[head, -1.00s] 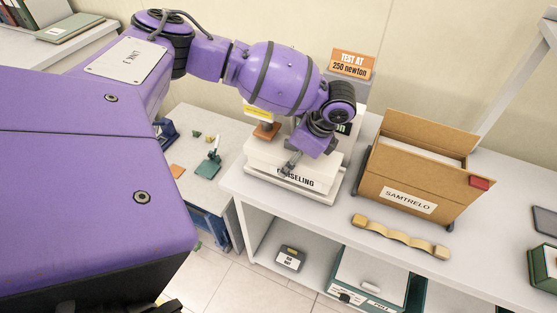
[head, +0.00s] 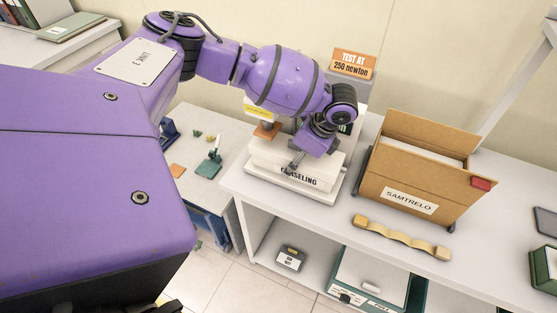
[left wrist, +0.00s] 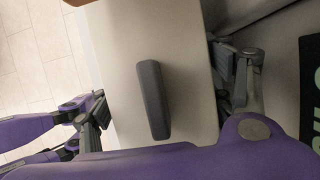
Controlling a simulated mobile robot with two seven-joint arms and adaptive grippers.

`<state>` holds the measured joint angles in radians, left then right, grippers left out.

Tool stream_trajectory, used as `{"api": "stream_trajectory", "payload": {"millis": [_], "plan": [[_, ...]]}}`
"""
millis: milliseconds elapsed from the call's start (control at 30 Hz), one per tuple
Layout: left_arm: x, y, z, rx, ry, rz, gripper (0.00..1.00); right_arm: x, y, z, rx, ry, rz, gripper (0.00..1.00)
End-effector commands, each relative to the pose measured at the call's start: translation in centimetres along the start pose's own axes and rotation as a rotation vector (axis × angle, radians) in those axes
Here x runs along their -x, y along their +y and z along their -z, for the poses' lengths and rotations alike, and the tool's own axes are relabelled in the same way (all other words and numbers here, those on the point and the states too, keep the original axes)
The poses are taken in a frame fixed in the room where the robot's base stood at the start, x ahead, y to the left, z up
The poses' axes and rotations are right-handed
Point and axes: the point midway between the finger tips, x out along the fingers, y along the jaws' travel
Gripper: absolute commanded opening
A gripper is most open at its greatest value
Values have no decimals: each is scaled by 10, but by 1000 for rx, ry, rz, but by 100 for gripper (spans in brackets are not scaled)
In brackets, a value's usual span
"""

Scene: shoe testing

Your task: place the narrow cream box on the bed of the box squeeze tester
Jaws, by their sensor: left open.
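The narrow cream box (head: 265,157), its dark lettering partly covered by a finger, lies on the pale bed (head: 322,198) of the box squeeze tester. My left gripper (head: 303,157) is over the box's right part, one finger in front of its lettered side; the other finger is hidden there. In the left wrist view the open fingers (left wrist: 165,95) stand on either side of the cream box (left wrist: 120,60), apart, with gaps seeming to show beside it. A dark grey bar (left wrist: 153,100) shows over its top. My right gripper is not in view.
An orange sign (head: 353,65) reading "TEST AT 250 newton" stands behind. A brown carton (head: 385,181) labelled SAMTRELO is on the right, with a wavy tan piece (head: 402,237) in front. A lower side table (head: 187,148) holds small items. Bench space between tester and carton is narrow.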

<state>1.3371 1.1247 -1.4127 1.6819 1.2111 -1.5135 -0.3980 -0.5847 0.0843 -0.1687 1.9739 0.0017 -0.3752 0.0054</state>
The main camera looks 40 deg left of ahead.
Motion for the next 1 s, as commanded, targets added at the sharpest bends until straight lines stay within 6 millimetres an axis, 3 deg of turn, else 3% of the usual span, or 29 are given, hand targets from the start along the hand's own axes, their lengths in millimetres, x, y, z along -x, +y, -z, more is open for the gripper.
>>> {"api": "stream_trajectory", "payload": {"millis": [167,633,800,1000], "plan": [[12,-1,-1,0,2,4,74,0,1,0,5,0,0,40],[106,-1,0,-1,2,4,74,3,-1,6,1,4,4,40],[121,-1,-1,0,1,1,74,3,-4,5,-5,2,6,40],[123,0,-1,0,0,0,74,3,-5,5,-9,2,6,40]]}}
